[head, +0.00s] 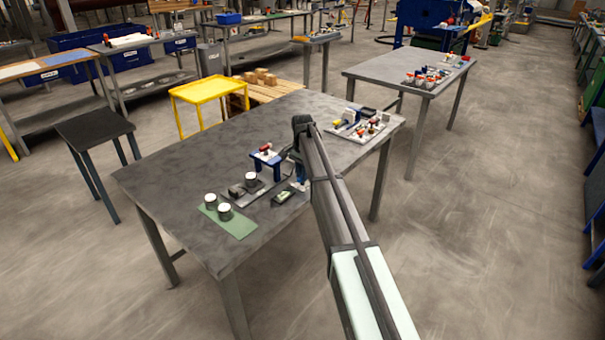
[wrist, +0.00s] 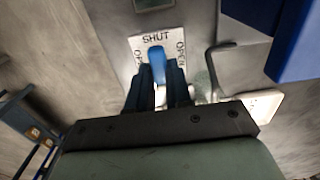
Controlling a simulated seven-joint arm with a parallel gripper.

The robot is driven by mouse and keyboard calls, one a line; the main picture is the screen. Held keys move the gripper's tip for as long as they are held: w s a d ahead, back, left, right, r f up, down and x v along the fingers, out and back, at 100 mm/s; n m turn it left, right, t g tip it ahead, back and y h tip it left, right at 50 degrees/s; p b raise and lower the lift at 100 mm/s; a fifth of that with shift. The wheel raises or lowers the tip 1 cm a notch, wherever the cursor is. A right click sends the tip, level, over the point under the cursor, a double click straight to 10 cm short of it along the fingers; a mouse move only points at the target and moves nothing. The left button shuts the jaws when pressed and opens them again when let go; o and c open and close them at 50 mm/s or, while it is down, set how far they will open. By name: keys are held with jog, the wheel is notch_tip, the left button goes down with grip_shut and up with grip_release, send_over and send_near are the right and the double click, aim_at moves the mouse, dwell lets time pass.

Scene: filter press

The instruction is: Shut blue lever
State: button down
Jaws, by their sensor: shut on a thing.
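In the wrist view the blue lever (wrist: 157,62) lies between the two dark fingers of my gripper (wrist: 159,92), which is shut on it. Behind the lever is a white label plate (wrist: 145,43). It reads SHUT above the lever and OPEN on both sides. The lever's far end shows just below the word SHUT. Its lower part and whatever it is mounted on are hidden by my fingers. In the head view my arm covers most of my gripper and the lever.
On the grey table (head: 190,170) stand a blue stand with a red-handled valve (head: 266,155), a green mat (head: 240,228) with two dark, white-topped pots, and a tray of valves (head: 357,131) at the far right. The table's left part is clear. A yellow stand (head: 205,90) is behind.

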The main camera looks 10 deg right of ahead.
dwell(0.4)
jog(key=c, duration=1)
grip_release()
jog(key=shift+c, duration=0.2)
jog(key=shift+r, duration=0.1)
notch_tip(320, 180, up, 14)
jog(key=shift+f, duration=0.2)
